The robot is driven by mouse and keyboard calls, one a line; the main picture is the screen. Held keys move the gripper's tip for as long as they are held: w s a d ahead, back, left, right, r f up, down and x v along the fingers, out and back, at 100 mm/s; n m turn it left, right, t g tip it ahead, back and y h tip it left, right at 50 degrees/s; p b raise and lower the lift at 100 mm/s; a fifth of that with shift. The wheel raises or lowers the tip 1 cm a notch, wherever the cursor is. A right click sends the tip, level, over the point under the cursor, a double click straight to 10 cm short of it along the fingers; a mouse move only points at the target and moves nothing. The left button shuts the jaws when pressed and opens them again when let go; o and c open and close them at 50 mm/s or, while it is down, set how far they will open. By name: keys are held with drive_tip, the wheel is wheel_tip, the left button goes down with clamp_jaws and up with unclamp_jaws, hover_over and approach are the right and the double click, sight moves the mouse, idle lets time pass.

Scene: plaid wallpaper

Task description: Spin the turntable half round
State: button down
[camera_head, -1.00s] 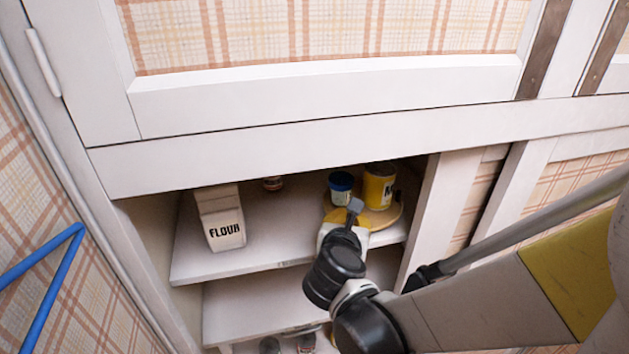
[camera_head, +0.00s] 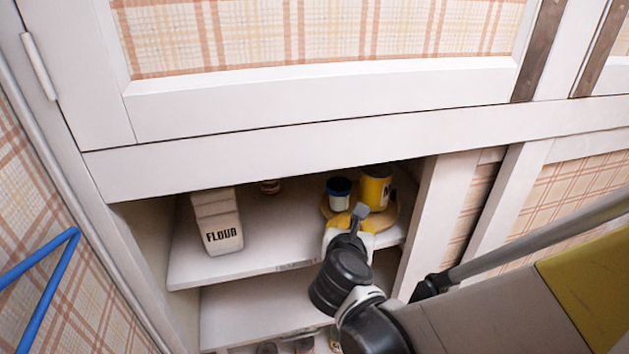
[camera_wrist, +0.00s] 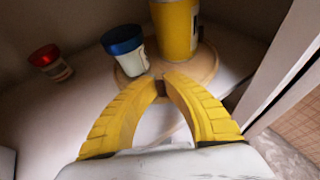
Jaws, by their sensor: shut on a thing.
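The turntable (camera_head: 392,217) is a round wooden tray on the upper cupboard shelf, at its right end; it also shows in the wrist view (camera_wrist: 206,68). A blue-lidded white jar (camera_wrist: 124,52) and a yellow canister (camera_wrist: 176,30) stand upright on it. My gripper (camera_wrist: 161,87) has its yellow fingers closed at the turntable's near edge. They pinch a small brown part there, which looks like a knob on the turntable and is mostly hidden. In the head view my gripper (camera_head: 342,219) is partly covered by my own wrist.
A flour package (camera_head: 218,222) stands at the shelf's left. A small red-lidded jar (camera_wrist: 48,62) stands farther back, left of the turntable. The cupboard's upright panel (camera_head: 436,215) is close on the right. A lower shelf (camera_head: 255,312) lies below. The shelf's middle is clear.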

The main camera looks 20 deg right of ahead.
drive_tip(key=c, duration=1.5)
unclamp_jaws()
drive_tip(key=shift+s+a, duration=0.1)
drive_tip(key=v, duration=1.1)
drive_tip(key=shift+s+a+r, duration=0.15)
drive_tip(key=shift+s+r, duration=0.1)
drive_tip(key=shift+s, duration=0.1)
drive_tip(key=s+f+m+g+y+b, duration=0.1)
drive_tip(key=f+m+y+b, duration=0.1)
drive_tip(key=m, duration=0.8)
drive_tip(key=s+f+m+g+y+b, duration=0.2)
drive_tip(key=f+m, duration=0.3)
drive_tip(key=m, duration=0.5)
drive_tip(key=s+d+f+m+g+y+b, duration=0.1)
drive_tip(key=f+m+g+y+b, duration=0.1)
drive_tip(key=m, duration=0.8)
drive_tip(key=shift+s+d+f+m+b, duration=0.1)
drive_tip(key=shift+s+f+m+b, duration=0.2)
drive_tip(key=shift+f+b, duration=0.4)
